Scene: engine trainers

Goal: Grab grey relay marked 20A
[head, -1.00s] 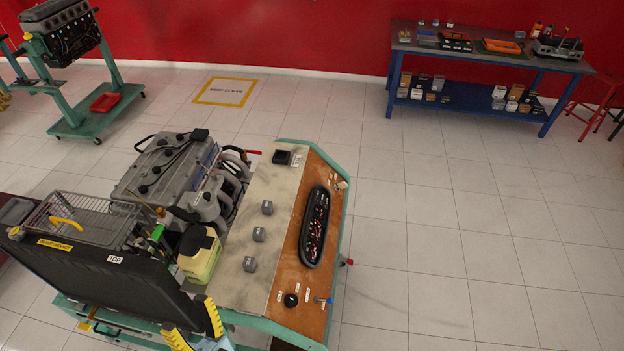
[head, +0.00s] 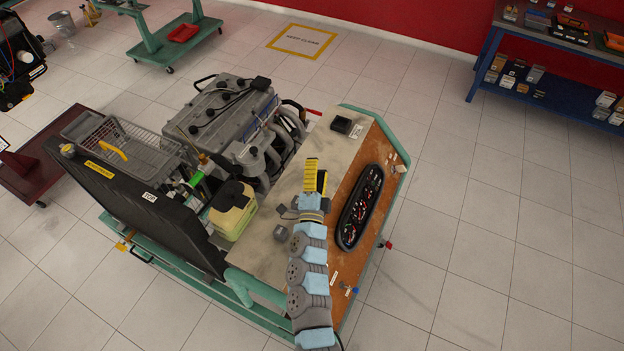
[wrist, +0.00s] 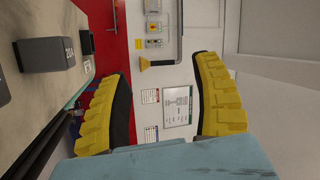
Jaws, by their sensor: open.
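A grey relay block (wrist: 45,53) stands on the pale panel at the left of the wrist view. In the head view a grey relay (head: 281,233) sits on the pale panel, just left of my arm. Other relays there are hidden or hard to make out behind my arm. My gripper (head: 316,178) is above the panel in the head view. In the wrist view my gripper (wrist: 165,95) is open, with nothing between its yellow fingers, and the relay lies outside them to the left.
The engine trainer carries a grey engine (head: 225,115), a yellowish reservoir (head: 232,218), a black gauge cluster (head: 360,207) right of my arm and a black square socket (head: 341,125). A wire basket (head: 140,150) is at left. A blue workbench (head: 545,90) stands far right. Open floor lies to the right.

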